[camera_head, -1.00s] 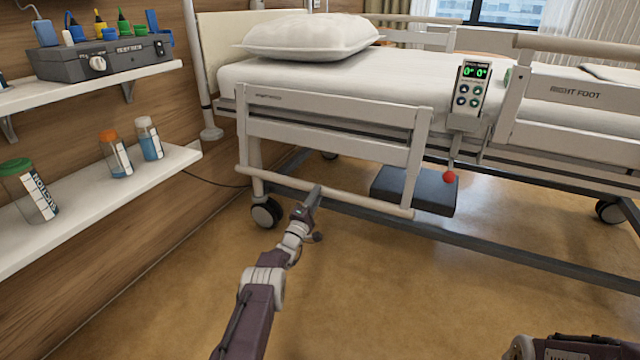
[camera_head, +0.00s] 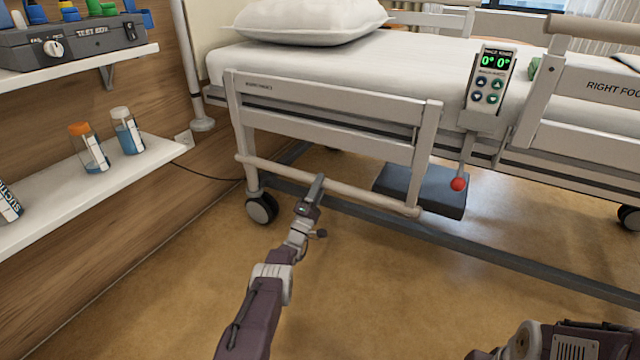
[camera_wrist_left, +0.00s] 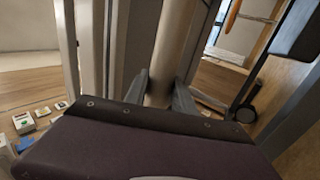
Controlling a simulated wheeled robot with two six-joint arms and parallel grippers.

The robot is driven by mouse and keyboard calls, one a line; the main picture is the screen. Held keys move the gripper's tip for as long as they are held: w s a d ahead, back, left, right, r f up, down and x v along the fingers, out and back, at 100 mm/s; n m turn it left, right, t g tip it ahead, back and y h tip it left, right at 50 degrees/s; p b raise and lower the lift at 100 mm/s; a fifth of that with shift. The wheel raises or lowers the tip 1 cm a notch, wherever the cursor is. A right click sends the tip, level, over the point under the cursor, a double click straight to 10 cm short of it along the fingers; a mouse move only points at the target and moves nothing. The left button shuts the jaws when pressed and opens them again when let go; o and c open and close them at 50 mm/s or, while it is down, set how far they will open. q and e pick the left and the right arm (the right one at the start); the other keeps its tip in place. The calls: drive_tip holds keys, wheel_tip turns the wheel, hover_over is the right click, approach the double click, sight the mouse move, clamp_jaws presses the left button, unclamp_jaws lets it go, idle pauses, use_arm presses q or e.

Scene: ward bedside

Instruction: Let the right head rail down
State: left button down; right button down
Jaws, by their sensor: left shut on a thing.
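The right head rail (camera_head: 325,118) hangs down along the near side of the bed. Its round beige bar (camera_head: 375,197) is at the bottom, below the mattress level and above the floor. My left gripper (camera_head: 318,183) is at this bar, left of its middle. In the left wrist view, the fingers of my left gripper (camera_wrist_left: 162,90) lie on either side of the beige bar (camera_wrist_left: 172,50), shut on it. The red-tipped lever (camera_head: 458,184) hangs below the control panel, right of the rail. My right gripper is out of view.
The right foot rail (camera_head: 590,90) stands raised at the right. A control panel (camera_head: 490,80) sits between the rails. Wall shelves (camera_head: 75,205) with bottles are at the left. A bed wheel (camera_head: 262,208) is near my left gripper. The floor in front is clear.

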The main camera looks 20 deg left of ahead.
use_arm(q)
drive_tip(key=c, duration=1.4)
unclamp_jaws()
drive_tip(key=shift+w+d+f, duration=0.25)
drive_tip(key=shift+d+f, duration=0.1)
drive_tip(key=shift+f, duration=0.4)
drive_tip(key=o, duration=0.3)
drive_tip(key=shift+w+d+f, duration=0.1)
drive_tip(key=shift+w+f, duration=0.15)
drive_tip(key=shift+o, duration=0.2)
drive_tip(key=shift+r, duration=0.1)
drive_tip(key=shift+s+a+r, duration=0.15)
drive_tip(key=shift+s+a, duration=0.05)
drive_tip(key=shift+a, duration=0.15)
drive_tip(key=p+v, duration=0.5)
drive_tip(key=v, duration=0.4)
drive_tip(key=shift+p, duration=0.3)
